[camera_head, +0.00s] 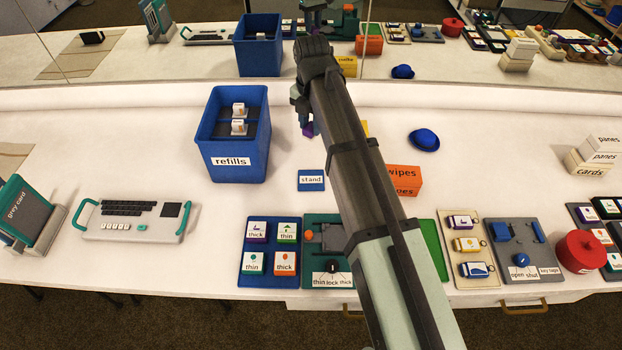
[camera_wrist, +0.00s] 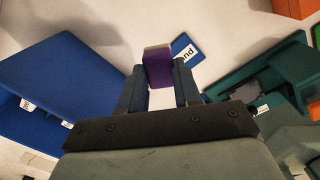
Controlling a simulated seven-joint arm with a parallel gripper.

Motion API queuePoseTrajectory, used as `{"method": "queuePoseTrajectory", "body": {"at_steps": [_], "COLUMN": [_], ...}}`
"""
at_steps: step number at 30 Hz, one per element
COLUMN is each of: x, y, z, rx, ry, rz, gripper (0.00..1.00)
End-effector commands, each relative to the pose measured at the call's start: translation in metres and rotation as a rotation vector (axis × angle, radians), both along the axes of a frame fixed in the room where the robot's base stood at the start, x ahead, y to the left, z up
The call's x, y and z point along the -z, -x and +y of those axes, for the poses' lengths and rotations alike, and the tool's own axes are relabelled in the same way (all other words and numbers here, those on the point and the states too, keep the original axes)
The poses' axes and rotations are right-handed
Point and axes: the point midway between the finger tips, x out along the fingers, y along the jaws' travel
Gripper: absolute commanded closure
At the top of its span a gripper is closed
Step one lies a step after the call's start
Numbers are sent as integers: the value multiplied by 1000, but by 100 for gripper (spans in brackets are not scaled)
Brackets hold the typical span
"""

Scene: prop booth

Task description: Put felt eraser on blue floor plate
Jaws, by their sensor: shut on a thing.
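My gripper (camera_head: 305,121) is shut on a purple block with a pale strip, which looks like the felt eraser (camera_head: 308,130). In the wrist view the eraser (camera_wrist: 158,68) sits between the two blue fingers of my gripper (camera_wrist: 160,85). It is held above the table. The blue floor plate (camera_head: 311,180), labelled "stand", lies flat on the white table, nearer the front than my gripper in the head view. In the wrist view the plate (camera_wrist: 184,47) shows just beyond the eraser, partly hidden by it and a finger. Nothing is seen on the plate.
A tall blue bin labelled "refills" (camera_head: 232,161) stands left of the plate. An orange "wipes" box (camera_head: 404,181) and a blue hat (camera_head: 424,140) are to the right. A mirror runs behind.

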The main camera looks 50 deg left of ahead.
Motion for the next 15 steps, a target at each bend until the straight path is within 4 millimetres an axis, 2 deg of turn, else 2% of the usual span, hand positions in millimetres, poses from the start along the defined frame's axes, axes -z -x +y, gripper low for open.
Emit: {"method": "queuePoseTrajectory", "body": {"at_steps": [1,3,9,15], "x": [1,2,7,7], "y": [15,30,44,45], "z": [-4,-13,-44,-45], "rx": [-7,-1,86,189], "ry": [0,1,12,25], "rz": [1,2,10,19], "gripper": [96,96,96,96]}}
